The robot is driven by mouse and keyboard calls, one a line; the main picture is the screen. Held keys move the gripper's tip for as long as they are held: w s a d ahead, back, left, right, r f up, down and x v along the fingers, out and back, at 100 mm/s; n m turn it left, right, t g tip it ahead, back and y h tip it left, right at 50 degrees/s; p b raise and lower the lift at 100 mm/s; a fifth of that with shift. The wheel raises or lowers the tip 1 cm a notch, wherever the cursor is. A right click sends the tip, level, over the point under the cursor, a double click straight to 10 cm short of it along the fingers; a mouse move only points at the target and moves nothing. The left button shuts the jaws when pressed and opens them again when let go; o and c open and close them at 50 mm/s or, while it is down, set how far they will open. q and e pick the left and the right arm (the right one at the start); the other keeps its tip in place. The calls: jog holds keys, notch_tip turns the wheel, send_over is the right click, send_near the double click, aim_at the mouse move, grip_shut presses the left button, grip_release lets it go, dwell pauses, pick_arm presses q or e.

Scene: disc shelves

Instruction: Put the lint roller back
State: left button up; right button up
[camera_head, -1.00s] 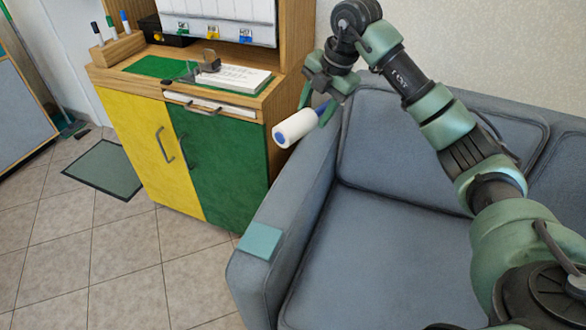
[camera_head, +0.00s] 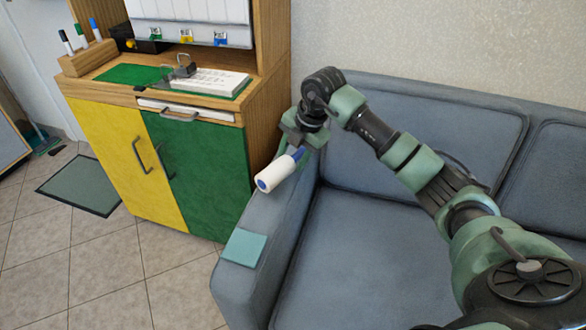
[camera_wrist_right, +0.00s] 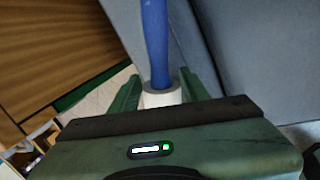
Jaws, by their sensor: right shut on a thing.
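The lint roller, with a white roll (camera_head: 274,174) and a blue handle (camera_head: 299,154), is held tilted above the grey sofa's left armrest. My right gripper (camera_head: 294,160) is shut on it, though the fingers are partly hidden in the head view. The right wrist view shows the blue handle (camera_wrist_right: 155,40) and the white roll (camera_wrist_right: 161,97) between the green fingers (camera_wrist_right: 160,92). A flat teal pad (camera_head: 244,247) lies on the front of the armrest, apart from the roller. My left gripper is not in view.
The sofa (camera_head: 340,240) fills the right side. A cabinet with yellow (camera_head: 120,160) and green (camera_head: 205,175) doors stands to the left, with a pen block (camera_head: 88,58) and white papers (camera_head: 205,80) on top. A floor mat (camera_head: 85,183) lies on the open tiled floor.

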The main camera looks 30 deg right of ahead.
aim_at(293, 167)
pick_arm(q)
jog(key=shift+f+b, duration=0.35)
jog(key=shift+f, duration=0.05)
pick_arm(e)
jog(key=shift+f, duration=1.9)
jog(key=o, duration=1.2)
jog(key=shift+f, duration=0.15)
jog(key=p+v, duration=0.1)
jog(key=v, duration=0.5)
jog(key=shift+r, duration=0.2)
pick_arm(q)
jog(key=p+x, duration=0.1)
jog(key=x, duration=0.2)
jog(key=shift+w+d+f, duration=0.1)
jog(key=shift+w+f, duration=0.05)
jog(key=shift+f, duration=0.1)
pick_arm(e)
jog(key=v, duration=0.6)
jog(key=shift+f, duration=0.1)
